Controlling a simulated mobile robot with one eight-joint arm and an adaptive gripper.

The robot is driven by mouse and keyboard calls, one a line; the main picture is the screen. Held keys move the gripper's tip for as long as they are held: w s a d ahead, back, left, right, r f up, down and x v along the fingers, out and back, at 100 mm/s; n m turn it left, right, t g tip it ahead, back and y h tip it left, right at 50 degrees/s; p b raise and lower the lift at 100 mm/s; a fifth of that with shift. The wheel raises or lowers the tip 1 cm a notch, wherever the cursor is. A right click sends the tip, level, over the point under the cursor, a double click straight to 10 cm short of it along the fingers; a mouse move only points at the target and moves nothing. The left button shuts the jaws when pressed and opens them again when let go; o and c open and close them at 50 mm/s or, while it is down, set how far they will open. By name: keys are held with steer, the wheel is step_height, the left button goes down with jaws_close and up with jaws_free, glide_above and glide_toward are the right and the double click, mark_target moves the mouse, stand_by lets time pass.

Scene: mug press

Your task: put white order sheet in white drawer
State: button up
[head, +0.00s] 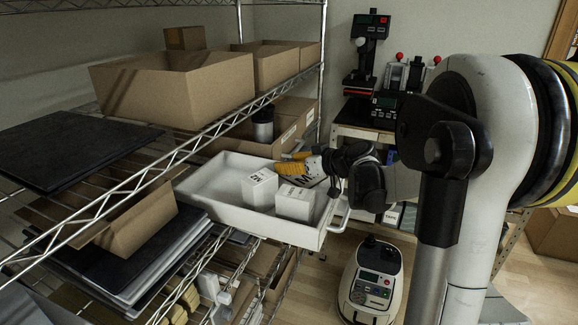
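The white drawer (215,204) is pulled out from the wire shelf, open at the top, with its handle at the right end. Two white boxes with dark print, a left one (259,187) and a right one (295,204), stand inside it. My gripper (284,163) reaches in from the right, its yellow fingers over the drawer's far side, behind the boxes. A white surface with dark lettering (308,183) shows just below the fingers, partly hidden. I cannot tell if it is the order sheet, or if the fingers hold it.
Cardboard boxes (175,90) fill the upper shelf, and a dark canister (263,127) stands behind the drawer. A dark flat panel (68,145) lies at left. A press (366,60) stands on a table at the back. A white machine (371,283) stands on the floor below.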

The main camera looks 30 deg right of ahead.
steer(key=shift+f+b, duration=0.4)
steer(key=shift+f, duration=0.05)
steer(key=shift+f, duration=0.1)
steer(key=o, duration=1.2)
steer(key=shift+c, duration=0.2)
